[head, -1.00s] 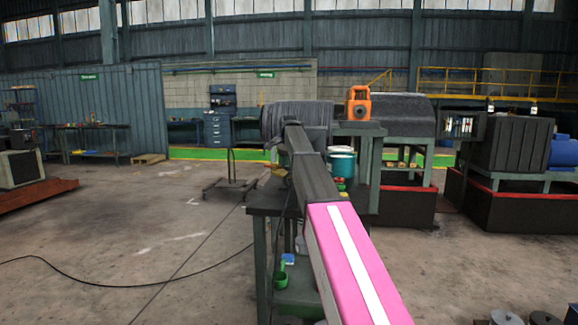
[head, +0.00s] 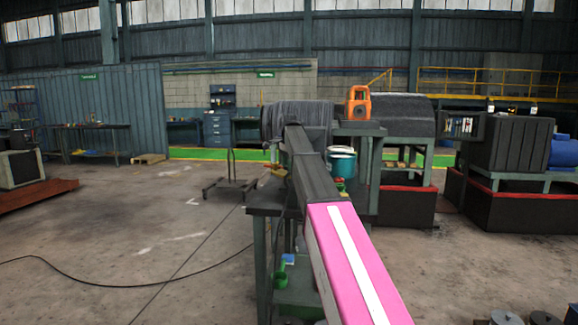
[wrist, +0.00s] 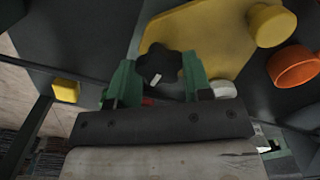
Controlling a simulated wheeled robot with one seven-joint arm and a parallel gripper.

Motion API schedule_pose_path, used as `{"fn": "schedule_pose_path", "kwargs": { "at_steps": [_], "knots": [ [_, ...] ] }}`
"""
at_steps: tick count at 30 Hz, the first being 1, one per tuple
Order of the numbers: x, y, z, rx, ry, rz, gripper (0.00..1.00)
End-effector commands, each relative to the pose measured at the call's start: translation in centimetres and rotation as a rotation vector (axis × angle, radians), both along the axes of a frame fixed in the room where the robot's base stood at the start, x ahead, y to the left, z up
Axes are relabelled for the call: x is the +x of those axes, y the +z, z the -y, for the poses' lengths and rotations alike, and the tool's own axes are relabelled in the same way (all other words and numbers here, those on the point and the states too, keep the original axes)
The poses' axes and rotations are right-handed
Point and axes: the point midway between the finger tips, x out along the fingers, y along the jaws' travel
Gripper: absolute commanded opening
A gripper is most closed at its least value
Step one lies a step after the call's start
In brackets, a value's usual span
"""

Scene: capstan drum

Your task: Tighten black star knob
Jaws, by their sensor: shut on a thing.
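The black star knob (wrist: 154,66) shows in the wrist view with a small white mark on it, in front of a yellow plate (wrist: 200,35). My gripper (wrist: 155,80) has its two green fingers on either side of the knob and is shut on it. In the head view, my pink and dark arm reaches forward to the drum area. The gripper and the knob are hidden there behind the arm.
In the wrist view, a yellow round knob (wrist: 272,25), an orange ring-like part (wrist: 294,68) and a yellow block (wrist: 66,90) sit nearby. In the head view, a wound drum (head: 290,120), an orange device (head: 358,103) and a teal bucket (head: 342,164) stand close to my arm.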

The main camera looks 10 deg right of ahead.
Motion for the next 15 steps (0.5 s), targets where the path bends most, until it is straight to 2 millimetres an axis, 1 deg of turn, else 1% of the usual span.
{"fn": "schedule_pose_path", "kwargs": {
  "at_steps": [2,3,5,15],
  "knots": [
    [0.02,0.03,0.00,0.000,-0.003,0.000,0.22],
    [0.02,0.03,0.00,0.000,-0.003,0.000,0.52],
    [0.02,0.03,0.00,0.000,-0.002,0.000,0.71],
    [0.03,0.27,0.00,0.000,-0.001,0.000,0.71]
  ]
}}
